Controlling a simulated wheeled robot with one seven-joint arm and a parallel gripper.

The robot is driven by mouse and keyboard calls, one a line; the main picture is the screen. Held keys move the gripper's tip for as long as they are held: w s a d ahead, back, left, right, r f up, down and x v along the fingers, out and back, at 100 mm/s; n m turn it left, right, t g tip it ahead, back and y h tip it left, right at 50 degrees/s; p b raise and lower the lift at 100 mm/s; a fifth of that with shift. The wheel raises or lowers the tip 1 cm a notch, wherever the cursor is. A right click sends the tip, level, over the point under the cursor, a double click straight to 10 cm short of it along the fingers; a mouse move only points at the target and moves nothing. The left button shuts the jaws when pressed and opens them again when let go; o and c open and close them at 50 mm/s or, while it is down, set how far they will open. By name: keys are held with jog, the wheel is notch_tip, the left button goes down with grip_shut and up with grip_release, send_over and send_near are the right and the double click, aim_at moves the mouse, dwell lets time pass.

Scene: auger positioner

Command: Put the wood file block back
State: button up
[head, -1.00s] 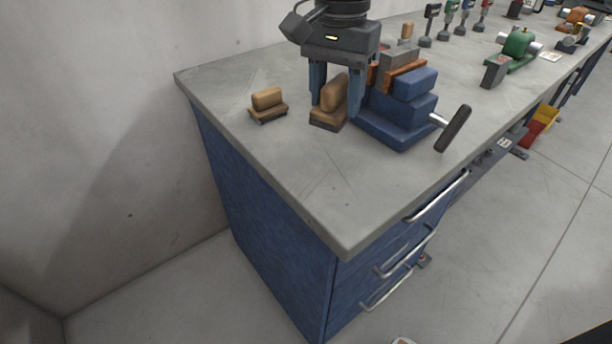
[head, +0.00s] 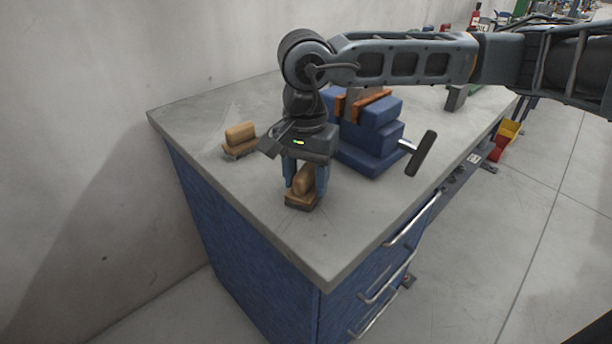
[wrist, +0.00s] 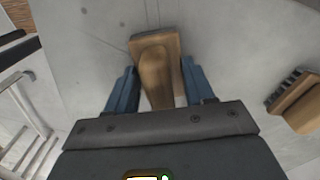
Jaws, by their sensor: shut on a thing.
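The wood file block (head: 301,199) has a rounded tan wooden handle on a flat base with a dark underside. My gripper (head: 306,186) points down and is shut on its handle, near the front left part of the bench. In the wrist view the block (wrist: 155,68) sits between the two blue fingers. I cannot tell whether its base touches the bench top. A second, similar wooden block (head: 240,140) stands to the left; in the wrist view it (wrist: 297,101) shows dark bristle-like teeth.
A blue vise (head: 372,145) with orange jaws and a black-gripped handle (head: 421,153) stands just right of my gripper. The grey bench top (head: 285,250) is clear in front. Blue drawers (head: 375,280) are below. A wall is at the left.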

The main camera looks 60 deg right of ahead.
aim_at(306, 168)
jog(key=shift+f, duration=0.15)
jog(key=o, duration=1.1)
notch_tip(306, 168, up, 12)
jog(key=shift+r, duration=0.2)
